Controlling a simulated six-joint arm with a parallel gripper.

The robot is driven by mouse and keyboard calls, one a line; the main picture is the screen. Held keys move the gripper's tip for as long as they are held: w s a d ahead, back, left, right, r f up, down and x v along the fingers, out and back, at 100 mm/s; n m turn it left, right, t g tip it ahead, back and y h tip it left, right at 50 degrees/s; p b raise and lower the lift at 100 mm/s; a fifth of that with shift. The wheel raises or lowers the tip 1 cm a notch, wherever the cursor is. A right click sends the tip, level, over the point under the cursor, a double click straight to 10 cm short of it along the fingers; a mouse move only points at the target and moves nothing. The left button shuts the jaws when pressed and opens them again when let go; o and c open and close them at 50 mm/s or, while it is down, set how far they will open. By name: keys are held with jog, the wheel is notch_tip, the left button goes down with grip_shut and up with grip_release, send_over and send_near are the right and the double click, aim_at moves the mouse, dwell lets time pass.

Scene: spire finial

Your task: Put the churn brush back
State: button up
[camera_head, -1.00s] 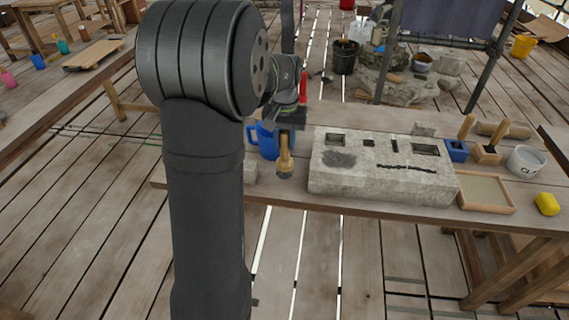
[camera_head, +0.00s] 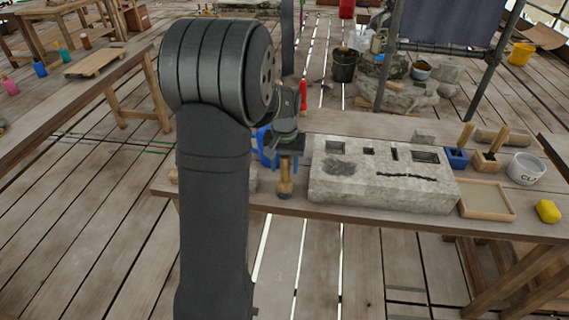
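My gripper (camera_head: 286,152) is at the left of the stone block, pointing down. It appears shut on a wooden-handled tool (camera_head: 285,177), likely the churn brush, hanging upright with a dark lower end. The tool's lower end is close to the table's front edge; I cannot tell whether it touches the tabletop. A blue jug (camera_head: 265,148) stands just behind, partly hidden by my arm and gripper. The fingertips are too small to see clearly.
A pale stone block (camera_head: 380,195) with several recesses lies right of my gripper. Further right are a blue holder (camera_head: 456,157) and a wooden holder (camera_head: 487,163) with wooden handles, a labelled pot (camera_head: 525,168), a shallow tray (camera_head: 487,213) and a yellow lump (camera_head: 547,211).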

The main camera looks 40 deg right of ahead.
notch_tip(320, 180, up, 12)
jog(key=shift+r, duration=0.2)
dwell(0.5)
jog(key=shift+f, duration=4.25)
